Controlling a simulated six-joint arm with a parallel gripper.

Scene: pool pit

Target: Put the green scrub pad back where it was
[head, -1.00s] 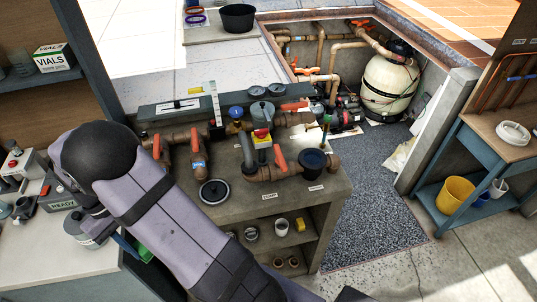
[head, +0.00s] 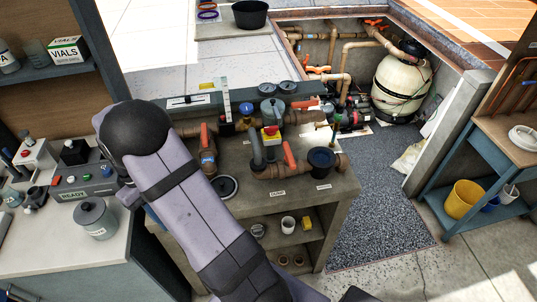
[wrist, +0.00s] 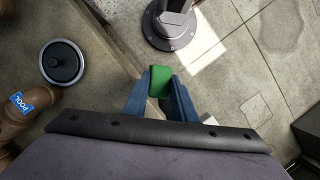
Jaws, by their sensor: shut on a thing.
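The green scrub pad (wrist: 160,77) is held between the blue fingertips of my gripper (wrist: 160,90) in the wrist view. The gripper is shut on it. In that view the pad lies over the edge of the concrete counter (wrist: 98,68), with floor beyond; its height above them is hard to tell. In the head view my arm hides the pad and most of the gripper; a sliver of blue finger shows beside the counter's left end. I cannot make out a marked place for the pad.
A black round lid (wrist: 62,62) and a pipe labelled POOL (wrist: 22,104) lie left of the gripper. Pipes with orange valve handles (head: 290,155) crowd the counter. A white bench (head: 110,247) with a grey pot (head: 95,220) stands at left. The counter shelf holds small cups (head: 288,224).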

